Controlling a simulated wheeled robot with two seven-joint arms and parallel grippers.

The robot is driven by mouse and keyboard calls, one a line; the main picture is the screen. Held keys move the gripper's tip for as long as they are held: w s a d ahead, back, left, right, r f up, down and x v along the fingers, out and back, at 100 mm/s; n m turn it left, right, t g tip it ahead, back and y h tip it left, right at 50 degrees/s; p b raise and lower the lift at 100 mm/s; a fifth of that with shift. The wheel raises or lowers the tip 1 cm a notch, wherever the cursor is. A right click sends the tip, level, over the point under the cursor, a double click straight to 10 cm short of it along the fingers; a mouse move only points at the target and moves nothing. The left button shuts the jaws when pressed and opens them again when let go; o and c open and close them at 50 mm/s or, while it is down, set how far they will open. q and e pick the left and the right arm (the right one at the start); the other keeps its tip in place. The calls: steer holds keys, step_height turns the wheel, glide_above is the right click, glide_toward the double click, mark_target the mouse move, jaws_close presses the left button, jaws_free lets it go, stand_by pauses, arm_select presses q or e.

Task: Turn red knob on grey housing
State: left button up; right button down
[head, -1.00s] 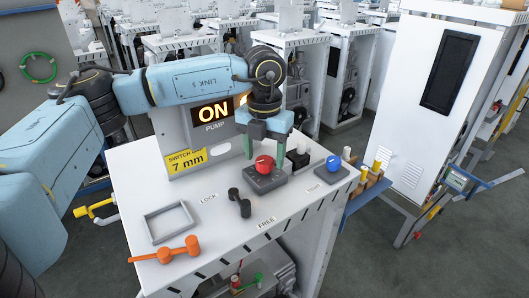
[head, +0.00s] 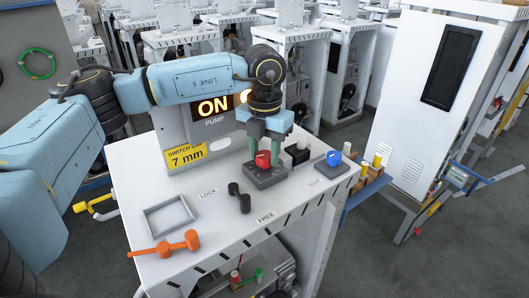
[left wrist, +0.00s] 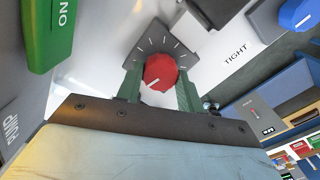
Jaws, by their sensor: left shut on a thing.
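The red knob (head: 263,159) stands on the grey housing (head: 266,176) on the white cabinet top. My left gripper (head: 266,153) comes down from above, with its green fingers on either side of the knob, shut on it. In the left wrist view the red knob (left wrist: 160,72) sits between the green fingers, with a white pointer line on its face. The grey housing (left wrist: 160,40) shows tick marks around the knob there. My right gripper is not in view.
A dark dumbbell-shaped part (head: 240,198), an empty grey frame (head: 168,217) and an orange tool (head: 165,246) lie to the left.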

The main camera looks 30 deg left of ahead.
mark_target(264, 155)
arm_select(q)
steer(key=shift+f+m+b, duration=0.15)
steer(key=shift+m+b, duration=0.55)
steer(key=shift+m, duration=0.4)
steer(key=shift+r+m+b, duration=0.2)
steer(key=shift+m+b, duration=0.25)
steer(key=shift+m, duration=0.55)
steer(key=o, duration=1)
steer(key=shift+r, duration=0.5)
step_height(264, 155, up, 12)
steer(key=shift+r, duration=0.2)
